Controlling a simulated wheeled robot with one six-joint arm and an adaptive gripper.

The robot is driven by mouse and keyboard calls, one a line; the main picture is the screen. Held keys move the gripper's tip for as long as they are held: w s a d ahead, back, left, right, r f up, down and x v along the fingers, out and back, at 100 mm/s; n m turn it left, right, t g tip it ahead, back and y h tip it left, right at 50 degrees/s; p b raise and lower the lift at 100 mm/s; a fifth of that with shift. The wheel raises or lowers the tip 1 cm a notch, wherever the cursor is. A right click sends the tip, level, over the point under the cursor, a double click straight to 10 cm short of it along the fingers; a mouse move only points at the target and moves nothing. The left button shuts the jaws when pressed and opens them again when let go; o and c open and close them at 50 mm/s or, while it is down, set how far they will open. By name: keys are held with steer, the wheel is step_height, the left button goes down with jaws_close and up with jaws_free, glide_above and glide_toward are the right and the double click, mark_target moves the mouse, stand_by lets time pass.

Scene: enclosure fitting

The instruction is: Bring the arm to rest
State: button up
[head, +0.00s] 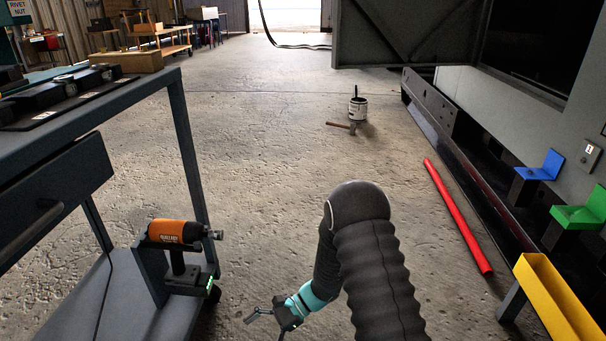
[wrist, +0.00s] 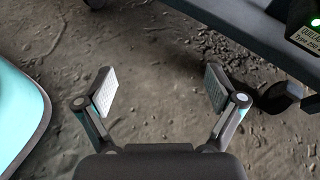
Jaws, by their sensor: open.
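My gripper (head: 268,318) hangs low over the concrete floor, near the bottom of the head view, at the end of my dark ribbed arm. In the wrist view my gripper (wrist: 158,92) has its two fingers spread wide apart, with pale pads facing each other. Only bare floor shows between them, so it is open and empty.
The grey cart (head: 183,150) stands close on the left; its caster (wrist: 280,97) shows in the wrist view. A red bar (head: 457,215) lies on the floor at right. Blue (head: 540,167), green (head: 583,212) and yellow (head: 556,300) parts line the right side.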

steer(key=s+d+r+n+t+h+p, duration=0.2)
steer(key=d+r, duration=0.7)
steer(key=r, duration=0.5)
steer(key=s+d+r+n+t+h+p, duration=0.3)
steer(key=s+d+r+n+t+h, duration=0.2)
steer(key=r, duration=0.9)
steer(key=s+d+r+n+t+h+p, duration=0.3)
steer(key=s+d+r, duration=0.6)
steer(key=d+r, duration=0.4)
step_height(320, 180, up, 2)
steer(key=shift+d+r+n+t+h, duration=0.1)
steer(key=shift+d+n+t+h, duration=0.3)
steer(key=shift+t+h, duration=0.5)
